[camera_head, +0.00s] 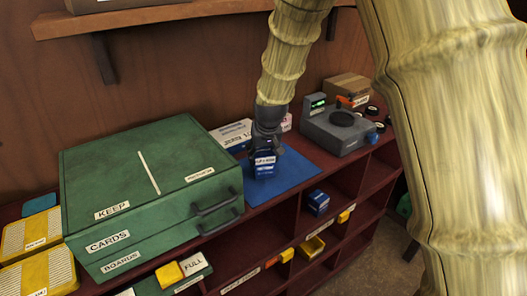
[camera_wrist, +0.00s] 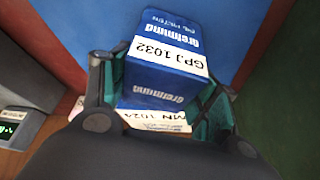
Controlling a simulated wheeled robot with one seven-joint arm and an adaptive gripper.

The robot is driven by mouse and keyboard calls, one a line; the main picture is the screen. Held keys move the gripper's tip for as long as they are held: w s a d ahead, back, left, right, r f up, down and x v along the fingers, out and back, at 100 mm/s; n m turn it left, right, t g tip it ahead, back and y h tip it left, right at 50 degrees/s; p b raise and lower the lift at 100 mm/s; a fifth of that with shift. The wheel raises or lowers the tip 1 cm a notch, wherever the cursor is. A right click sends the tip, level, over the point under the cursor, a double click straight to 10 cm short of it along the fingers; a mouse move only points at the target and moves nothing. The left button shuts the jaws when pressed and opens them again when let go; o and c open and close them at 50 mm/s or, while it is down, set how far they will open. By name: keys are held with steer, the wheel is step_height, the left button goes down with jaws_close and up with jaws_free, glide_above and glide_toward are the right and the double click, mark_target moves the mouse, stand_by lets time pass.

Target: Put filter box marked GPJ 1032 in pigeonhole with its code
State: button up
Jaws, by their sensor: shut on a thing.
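The filter box marked GPJ 1032 (camera_wrist: 170,65) is blue with a white label, and its code reads clearly in the wrist view. My gripper (camera_wrist: 160,95) is shut on it, one finger on each side. In the head view my gripper (camera_head: 266,143) points down and holds the box (camera_head: 264,164) over the blue mat (camera_head: 293,178) on the shelf top; I cannot tell if the box touches the mat. The pigeonholes (camera_head: 342,178) are in the dark red shelf below the top. One holds a blue box (camera_head: 318,202). No label reading GPJ 1032 is legible on the pigeonholes.
A large green case (camera_head: 145,190) stands left of my gripper. A white and blue box (camera_head: 233,133) lies behind it, and a grey device (camera_head: 338,130) stands to the right. A wooden shelf (camera_head: 150,15) hangs above. Yellow filters (camera_head: 38,265) lie at the far left.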

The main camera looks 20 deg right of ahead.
steer(key=shift+s, duration=0.15)
steer(key=o, duration=1.2)
steer(key=shift+f, duration=0.1)
steer(key=shift+o, duration=0.2)
